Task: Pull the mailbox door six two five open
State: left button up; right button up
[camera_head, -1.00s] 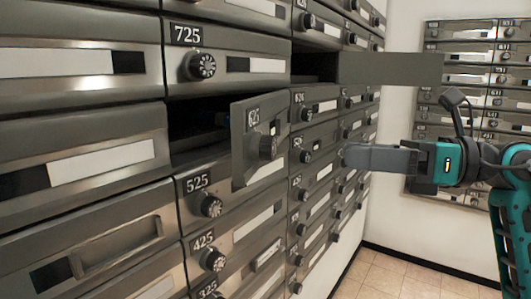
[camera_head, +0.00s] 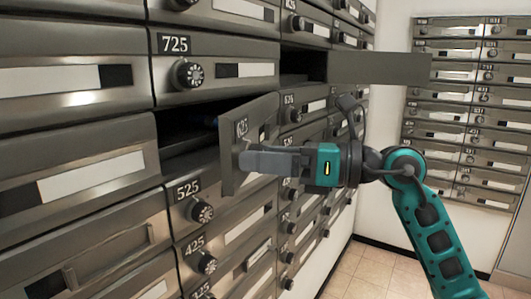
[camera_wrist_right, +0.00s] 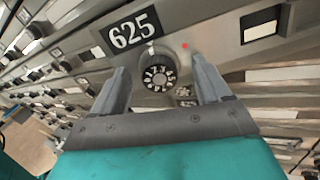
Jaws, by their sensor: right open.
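The mailbox door 625 (camera_head: 262,118) stands partly open, swung out from its dark compartment (camera_head: 190,130). Its number plate and round dial knob (camera_wrist_right: 158,73) show in the right wrist view; in the head view the gripper hides the knob. My right gripper (camera_head: 243,160) is at the front of this door. In the wrist view, its two open fingers (camera_wrist_right: 158,64) stand on either side of the knob, with gaps between knob and fingers. Whether the fingertips touch the door I cannot tell. My left gripper is not in view.
Closed doors 725 (camera_head: 215,72) above and 525 (camera_head: 225,205) below border the compartment. Another door (camera_head: 380,67) stands open further right, above my right arm. More mailboxes (camera_head: 465,110) line the far wall. Tiled floor (camera_head: 355,275) is clear at the lower right.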

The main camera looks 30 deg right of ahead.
jog(key=shift+w+a, duration=0.1)
jog(key=shift+c, duration=0.2)
grip_shut()
dwell(0.5)
